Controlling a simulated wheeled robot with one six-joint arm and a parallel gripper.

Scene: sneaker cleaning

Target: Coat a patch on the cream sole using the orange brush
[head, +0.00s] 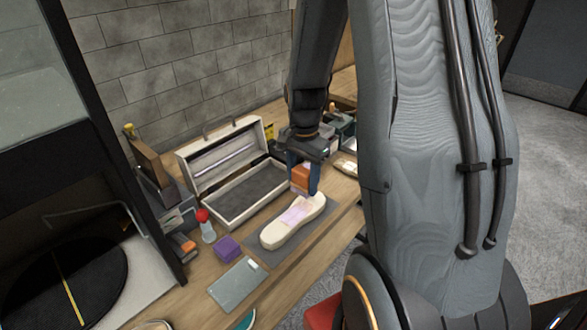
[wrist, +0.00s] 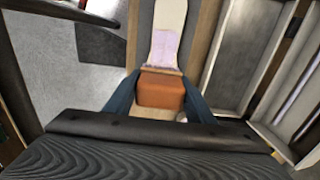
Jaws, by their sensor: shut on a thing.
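The cream sole (head: 282,232) lies on a dark grey mat (head: 257,252) on the wooden bench, with a pale lilac patch (head: 298,211) on its middle part. In the wrist view the sole (wrist: 169,16) runs upward, and the lilac patch (wrist: 164,48) is just beyond the brush. My gripper (wrist: 160,102) is shut on the orange brush (wrist: 161,90), with a blue finger on each side of it. In the head view the orange brush (head: 300,176) is over the far end of the sole. Whether the bristles touch the sole is hard to tell.
An open cream case (head: 225,210) with a grey lining stands behind the mat. A purple block (head: 227,248), a red-topped bottle (head: 206,226) and a grey-green flat plate (head: 236,284) lie to the left. Bins (head: 341,128) stand at the far right.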

